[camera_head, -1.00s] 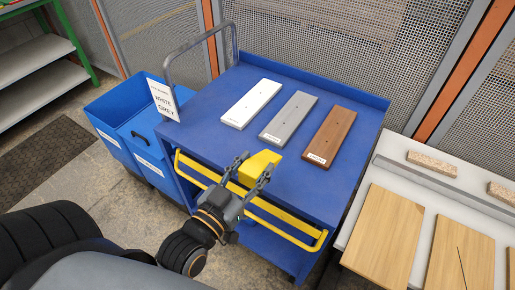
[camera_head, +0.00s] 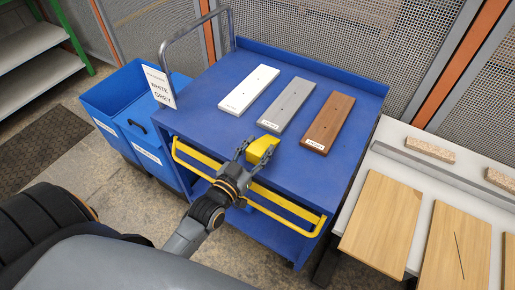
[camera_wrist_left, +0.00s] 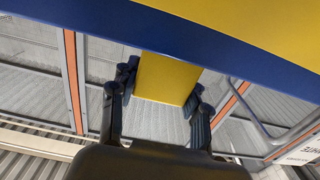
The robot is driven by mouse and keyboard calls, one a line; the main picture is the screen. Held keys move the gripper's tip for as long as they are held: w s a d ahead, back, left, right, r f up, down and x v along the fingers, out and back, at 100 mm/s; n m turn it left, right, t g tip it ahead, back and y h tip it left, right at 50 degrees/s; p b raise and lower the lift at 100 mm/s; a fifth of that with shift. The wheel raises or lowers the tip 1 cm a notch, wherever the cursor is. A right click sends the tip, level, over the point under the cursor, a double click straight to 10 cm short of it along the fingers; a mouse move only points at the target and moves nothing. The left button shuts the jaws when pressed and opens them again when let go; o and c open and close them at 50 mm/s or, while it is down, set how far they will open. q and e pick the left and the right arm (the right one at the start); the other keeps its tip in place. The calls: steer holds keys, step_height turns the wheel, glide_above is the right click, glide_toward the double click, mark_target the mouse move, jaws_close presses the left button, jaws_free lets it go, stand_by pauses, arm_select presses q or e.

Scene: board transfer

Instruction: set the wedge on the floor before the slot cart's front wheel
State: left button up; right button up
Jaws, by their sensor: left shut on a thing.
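The yellow wedge (camera_head: 262,149) is held in my left gripper (camera_head: 252,155), above the front part of the blue cart's top (camera_head: 215,133). In the left wrist view the wedge (camera_wrist_left: 165,79) shows as a yellow block between the two dark fingers of my left gripper (camera_wrist_left: 160,105). I cannot tell whether the wedge touches the cart top. The blue cart has a yellow rail (camera_head: 290,207) along its front. No slots show on it, and its front wheel is not clearly visible. My right gripper is not in view.
White (camera_head: 250,89), grey (camera_head: 287,104) and brown (camera_head: 328,121) boards lie on the cart. Blue bins (camera_head: 140,140) with a sign (camera_head: 160,86) stand left of it. A pale table (camera_head: 395,150) with wooden boards is at right. Floor (camera_head: 125,205) shows at front left.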

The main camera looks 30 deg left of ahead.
arm_select(q)
steer(key=shift+r, duration=0.1)
steer(key=o, duration=1.3)
